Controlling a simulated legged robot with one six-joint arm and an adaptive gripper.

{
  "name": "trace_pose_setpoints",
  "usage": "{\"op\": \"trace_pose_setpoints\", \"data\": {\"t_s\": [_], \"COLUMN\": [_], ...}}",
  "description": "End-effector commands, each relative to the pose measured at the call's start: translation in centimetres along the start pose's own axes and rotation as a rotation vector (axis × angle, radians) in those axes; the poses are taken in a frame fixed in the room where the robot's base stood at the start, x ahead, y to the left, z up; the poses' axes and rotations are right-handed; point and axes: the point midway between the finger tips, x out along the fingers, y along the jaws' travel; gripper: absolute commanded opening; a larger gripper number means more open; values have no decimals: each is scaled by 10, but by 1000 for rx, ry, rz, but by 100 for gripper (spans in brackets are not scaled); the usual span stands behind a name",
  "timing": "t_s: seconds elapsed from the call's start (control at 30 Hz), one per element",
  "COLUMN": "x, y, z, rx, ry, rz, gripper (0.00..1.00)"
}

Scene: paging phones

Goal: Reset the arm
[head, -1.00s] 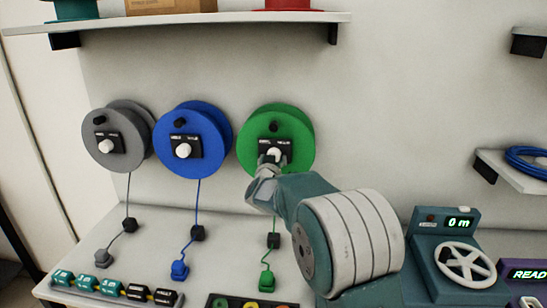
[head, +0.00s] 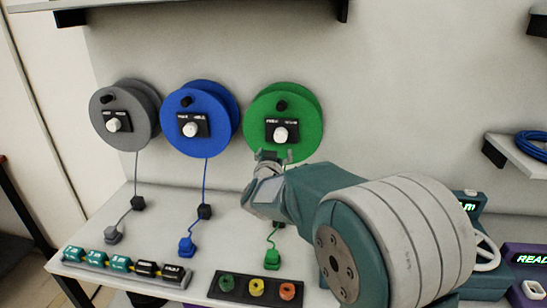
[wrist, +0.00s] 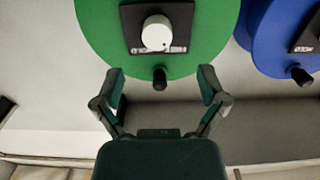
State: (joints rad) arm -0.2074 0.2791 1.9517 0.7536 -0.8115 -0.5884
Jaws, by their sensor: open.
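My gripper (head: 273,156) is just below the green reel (head: 301,106) in the head view, with my arm reaching in from the lower right. In the wrist view my gripper (wrist: 160,85) has its two fingers spread wide with nothing held between them. The green reel (wrist: 100,38) fills the upper part there, with its white knob (wrist: 157,33) and black peg (wrist: 160,78) ahead of the fingers. The fingers appear apart from the knob.
A blue reel (head: 226,128) and a grey reel (head: 138,93) hang to the left. Cords run down to plugs on the bench. A black tray (head: 240,290) with coloured pieces and a row of labelled blocks (head: 119,264) lie in front. A wall shelf (head: 200,12) is above.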

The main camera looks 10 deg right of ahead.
Motion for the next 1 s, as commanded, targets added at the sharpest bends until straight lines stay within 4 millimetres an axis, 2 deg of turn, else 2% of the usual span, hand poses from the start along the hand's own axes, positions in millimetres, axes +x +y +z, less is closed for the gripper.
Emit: {"op": "trace_pose_setpoints", "data": {"t_s": [0.1, 0.2, 0.53, 0.67, 0.77, 0.9, 1.0], "x": [-16, -22, -24, -32, -51, -91, -124], "y": [-1, -1, 0, 1, 2, 8, 16], "z": [0, 1, 1, -8, -18, -25, -23], "rx": [0, 0, 0, 14, 34, 43, 33], "ry": [-1, -1, -1, -28, -92, -223, -330], "rz": [-1, 0, -1, -51, -145, -284, -358], "gripper": [92, 92, 92, 92, 92, 92, 92]}}
